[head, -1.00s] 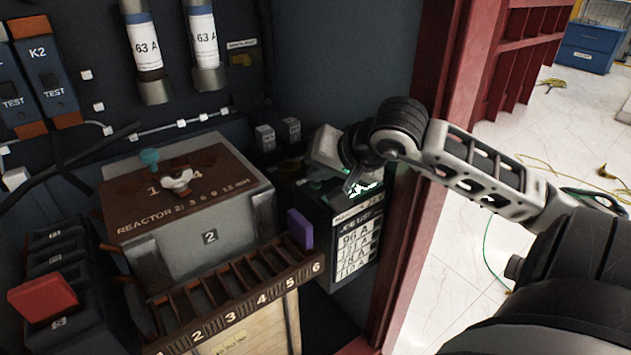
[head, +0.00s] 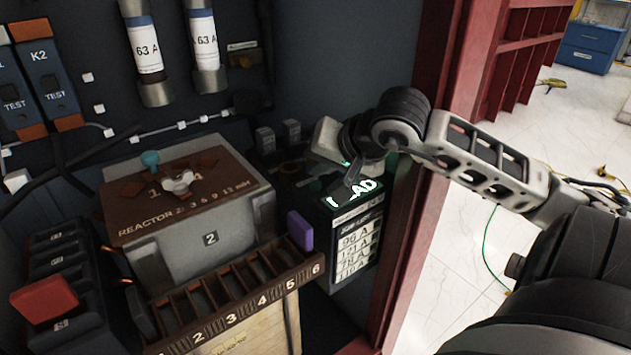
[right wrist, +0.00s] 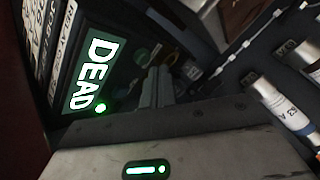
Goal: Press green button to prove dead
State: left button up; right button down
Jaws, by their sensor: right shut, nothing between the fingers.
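A dark box with a lit display (head: 364,187) stands at the cabinet's right side. In the right wrist view the display (right wrist: 92,75) reads DEAD in bright letters on green, with a glowing green dot at its end. A dim green round button (right wrist: 141,56) sits on the box's top beside the display. My right gripper (head: 352,180) is over the box and hides part of the display in the head view. Its fingers (right wrist: 158,75) are shut and empty, pointing at the top panel near the button; contact cannot be told. My left gripper is not in view.
A reactor block (head: 195,240) and a numbered slotted rack (head: 235,300) with a purple card (head: 300,230) stand left of the box. Fuses (head: 205,50) hang behind. The red cabinet post (head: 415,200) is close to my right arm.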

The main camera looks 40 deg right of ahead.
notch_tip(320, 180, up, 5)
jog(key=shift+r+p, duration=0.1)
jog(key=shift+p, duration=1)
